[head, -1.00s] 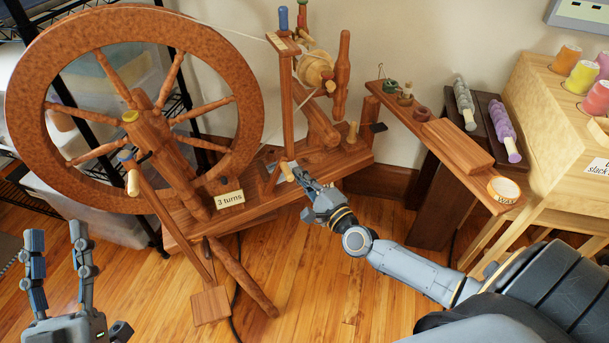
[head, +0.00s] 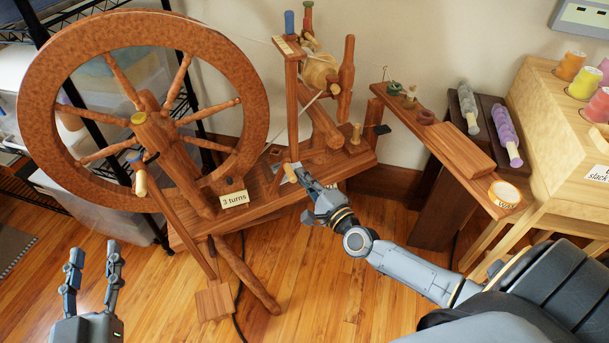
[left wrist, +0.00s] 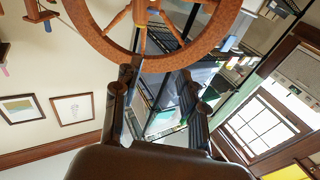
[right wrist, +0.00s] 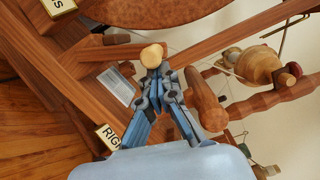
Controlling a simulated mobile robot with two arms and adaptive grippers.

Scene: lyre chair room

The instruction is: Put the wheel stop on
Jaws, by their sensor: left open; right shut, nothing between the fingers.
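The spinning wheel's large wooden wheel (head: 32,105) stands at the left in the head view. A small pale wooden knob (head: 290,172) shows on the base near my right gripper; I cannot tell for sure that it is the wheel stop. My right gripper (head: 301,170) is shut and empty beside this knob. In the right wrist view, the round knob end (right wrist: 152,55) is just beyond the shut fingertips (right wrist: 158,75); I cannot tell whether they touch. My left gripper (head: 94,255) is open and empty above the floor at lower left.
A "3 turns" label (head: 234,199) is on the wheel's base. A treadle board (head: 214,301) is below. Floor (head: 330,300) is clear in front.

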